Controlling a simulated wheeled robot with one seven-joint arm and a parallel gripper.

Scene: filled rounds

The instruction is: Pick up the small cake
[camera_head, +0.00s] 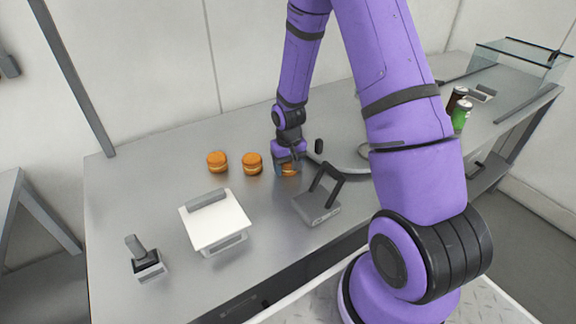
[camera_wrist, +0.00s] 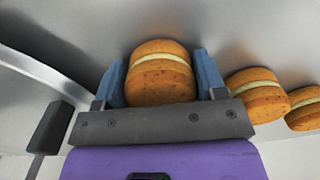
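A small cake (camera_wrist: 160,78), round and orange-brown with a pale cream layer, sits between the two blue fingers of my gripper (camera_wrist: 160,68) in the wrist view. One finger is on each side of it, with hardly any visible gap, and the fingers look spread. Firm contact cannot be made out. In the head view my gripper (camera_head: 288,165) reaches down over this cake (camera_head: 289,170), hiding part of it. The cake looks level with the table. Two like cakes, a middle one (camera_head: 252,163) and a left one (camera_head: 217,161), stand beside it in a row.
The grey metal table (camera_head: 130,200) carries a white-topped device (camera_head: 215,222), a small handled tool (camera_head: 146,260) and a grey device with a black handle (camera_head: 318,203). Cans (camera_head: 460,115) and a glass case (camera_head: 520,55) stand at the right.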

